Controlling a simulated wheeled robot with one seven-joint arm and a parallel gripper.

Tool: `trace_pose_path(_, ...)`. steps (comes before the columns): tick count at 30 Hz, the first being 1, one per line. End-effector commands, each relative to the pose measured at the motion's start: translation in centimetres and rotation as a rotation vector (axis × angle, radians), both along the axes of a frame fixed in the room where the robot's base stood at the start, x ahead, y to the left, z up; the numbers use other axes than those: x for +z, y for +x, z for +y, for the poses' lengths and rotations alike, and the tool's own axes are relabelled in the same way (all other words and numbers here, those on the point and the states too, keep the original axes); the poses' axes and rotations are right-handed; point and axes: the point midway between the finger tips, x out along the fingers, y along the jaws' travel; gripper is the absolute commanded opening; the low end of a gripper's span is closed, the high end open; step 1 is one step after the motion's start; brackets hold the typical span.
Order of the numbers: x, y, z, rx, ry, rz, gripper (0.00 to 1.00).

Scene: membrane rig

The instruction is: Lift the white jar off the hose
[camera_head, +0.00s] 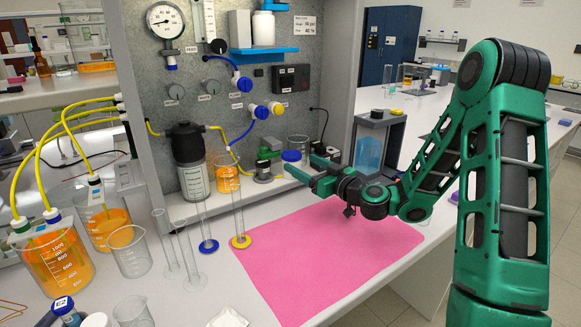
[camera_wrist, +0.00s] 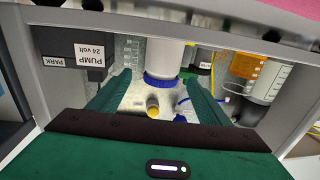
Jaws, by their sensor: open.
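A white jar (camera_wrist: 165,57) with a blue collar shows in the wrist view, in the gap between my fingers and beyond them. Its far end is cut off by a grey frame edge. My gripper (camera_wrist: 158,92) is open, with one green finger on each side and nothing held. In the head view my gripper (camera_head: 301,168) is low over the back of the bench, just in front of a round blue top (camera_head: 291,155). I cannot tell for certain that this top belongs to the jar. The hose's contact with the jar is hidden.
The pink mat (camera_head: 325,255) is clear.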

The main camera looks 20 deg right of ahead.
Motion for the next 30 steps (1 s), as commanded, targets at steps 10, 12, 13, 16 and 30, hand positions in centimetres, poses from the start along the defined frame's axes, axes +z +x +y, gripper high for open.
trace_pose_path(10,0.2,3.2,1.7,0.0,-0.001,-0.002,0.71)
trace_pose_path(12,0.2,3.3,1.7,0.0,-0.001,0.0,0.71)
trace_pose_path(13,0.1,3.3,1.7,-0.001,-0.001,0.0,0.71)
trace_pose_path(16,0.1,3.2,1.7,-0.001,-0.001,0.0,0.71)
trace_pose_path(30,0.2,3.2,1.6,-0.001,0.0,0.0,0.27)
